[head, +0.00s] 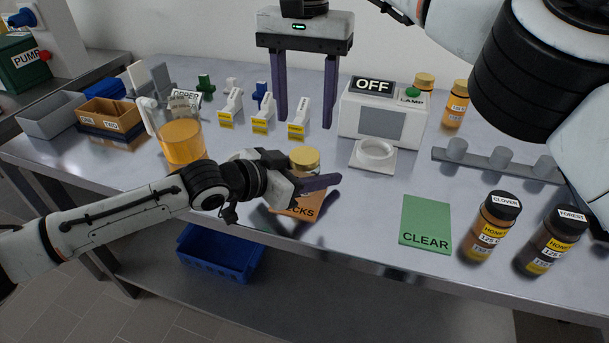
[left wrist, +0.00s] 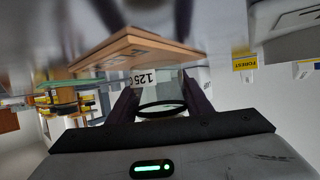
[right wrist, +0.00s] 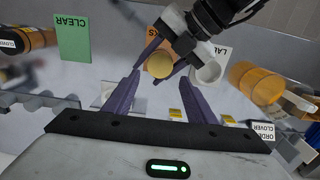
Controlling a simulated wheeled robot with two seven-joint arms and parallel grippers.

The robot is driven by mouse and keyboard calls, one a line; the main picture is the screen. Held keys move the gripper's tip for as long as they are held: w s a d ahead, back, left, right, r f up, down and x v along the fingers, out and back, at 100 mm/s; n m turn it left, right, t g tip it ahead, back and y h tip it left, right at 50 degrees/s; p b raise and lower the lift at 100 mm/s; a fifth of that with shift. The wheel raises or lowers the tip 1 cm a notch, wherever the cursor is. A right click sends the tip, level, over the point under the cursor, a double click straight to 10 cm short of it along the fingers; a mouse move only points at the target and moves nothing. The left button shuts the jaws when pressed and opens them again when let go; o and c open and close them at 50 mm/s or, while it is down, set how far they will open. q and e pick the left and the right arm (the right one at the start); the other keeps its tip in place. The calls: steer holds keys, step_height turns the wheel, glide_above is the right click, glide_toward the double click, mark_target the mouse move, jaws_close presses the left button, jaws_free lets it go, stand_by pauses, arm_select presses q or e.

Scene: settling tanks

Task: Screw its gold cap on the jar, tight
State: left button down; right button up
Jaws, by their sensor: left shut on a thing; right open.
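The gold cap (head: 304,160) shows on top of the jar held over the front middle of the table; it also shows from above in the right wrist view (right wrist: 159,64). How tightly it sits cannot be told. My left gripper (head: 313,180) is shut around the jar, which is mostly hidden in the head view; part of its 125 label (left wrist: 145,78) shows between the fingers in the left wrist view. Below the jar is an orange mat (head: 297,210) with a partly covered word. My right gripper (head: 305,122) is open and empty, fingers down, behind the jar.
A lamp box (head: 383,112) reading OFF, with a white ring (head: 373,152), stands right of my right gripper. A green CLEAR mat (head: 426,222) and dark-capped honey jars (head: 492,226) lie right. An amber vessel (head: 182,142) stands left. Small yellow-labelled clips (head: 262,120) stand behind.

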mark_target(305, 154)
steer(key=shift+f, duration=4)
steer(key=shift+c, duration=0.4)
